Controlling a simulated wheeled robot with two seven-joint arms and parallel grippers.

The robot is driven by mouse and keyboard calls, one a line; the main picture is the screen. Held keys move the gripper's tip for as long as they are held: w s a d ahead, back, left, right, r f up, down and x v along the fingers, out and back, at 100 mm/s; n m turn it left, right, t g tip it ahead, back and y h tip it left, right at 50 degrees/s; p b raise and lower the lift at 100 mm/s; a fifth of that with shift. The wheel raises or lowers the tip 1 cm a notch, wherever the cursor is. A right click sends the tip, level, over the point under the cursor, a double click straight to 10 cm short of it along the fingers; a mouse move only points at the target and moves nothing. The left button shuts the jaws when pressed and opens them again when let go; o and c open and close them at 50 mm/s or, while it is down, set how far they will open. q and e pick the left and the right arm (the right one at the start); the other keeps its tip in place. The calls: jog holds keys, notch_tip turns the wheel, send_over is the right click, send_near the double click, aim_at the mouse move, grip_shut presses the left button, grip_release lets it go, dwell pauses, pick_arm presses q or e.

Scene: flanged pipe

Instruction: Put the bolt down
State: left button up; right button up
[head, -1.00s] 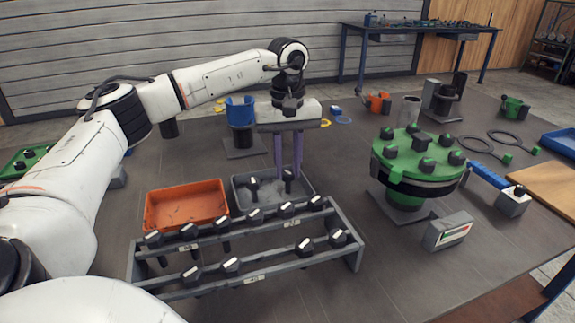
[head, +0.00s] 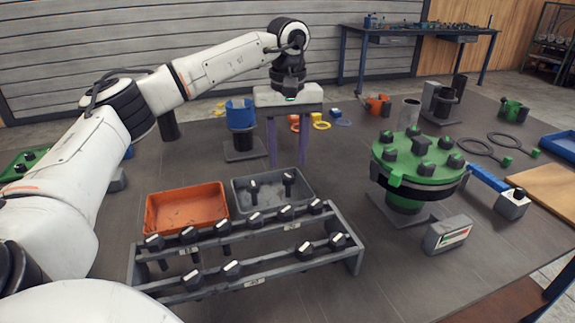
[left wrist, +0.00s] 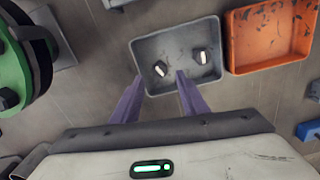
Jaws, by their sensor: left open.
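Two black bolts with pale-marked heads stand in the grey tray (head: 238,201): one on the left (head: 253,188) and one on the right (head: 288,178). In the left wrist view the tray (left wrist: 150,48) holds the same two bolts, one (left wrist: 160,69) near the left fingertip and one (left wrist: 201,57) beyond the right fingertip. My left gripper (head: 288,163) is open and empty, its purple fingers spread apart above the tray's far side. My right gripper is not in view.
An orange bin (head: 186,205) stands left of the tray. A rack (head: 355,258) with several bolts stands in front. A green-topped flange (head: 420,165) with several bolts is at the right, with a small display box (head: 448,235) before it. A blue cup-shaped part (head: 240,112) stands behind.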

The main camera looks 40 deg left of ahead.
aim_at(288, 175)
pick_arm(q)
notch_tip(288, 175, up, 8)
jog(key=shift+p, duration=0.35)
